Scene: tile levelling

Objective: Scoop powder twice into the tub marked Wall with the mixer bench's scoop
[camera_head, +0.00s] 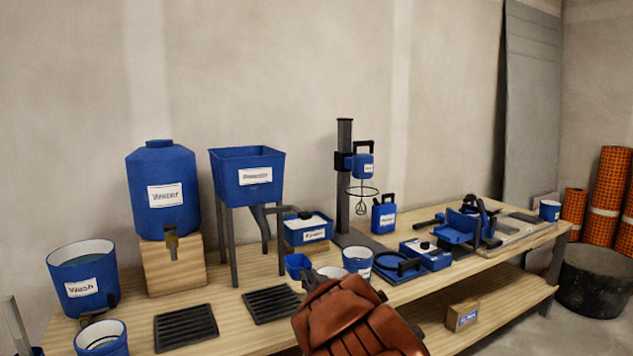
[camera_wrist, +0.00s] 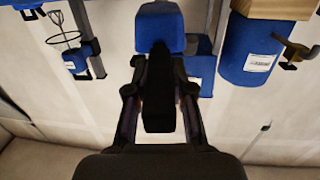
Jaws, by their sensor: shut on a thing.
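My gripper (camera_wrist: 159,66) is shut on the black handle of a blue scoop (camera_wrist: 160,24), seen in the wrist view, which looks upside down. In the head view a small blue cup (camera_head: 297,264), apparently this scoop, shows just beyond my arm; the scoop's contents are hidden. A blue powder hopper (camera_head: 247,178) stands on legs behind it, with a chute below. A blue tub with a white rim (camera_head: 357,261) stands right of the scoop.
A water tank (camera_head: 163,190) on a wooden block and a wash bucket (camera_head: 82,278) stand at left. Dark grates (camera_head: 186,326) lie in front. The mixer stand (camera_head: 344,185), a labelled blue box (camera_head: 307,229) and blue tools (camera_head: 427,252) crowd the bench to the right.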

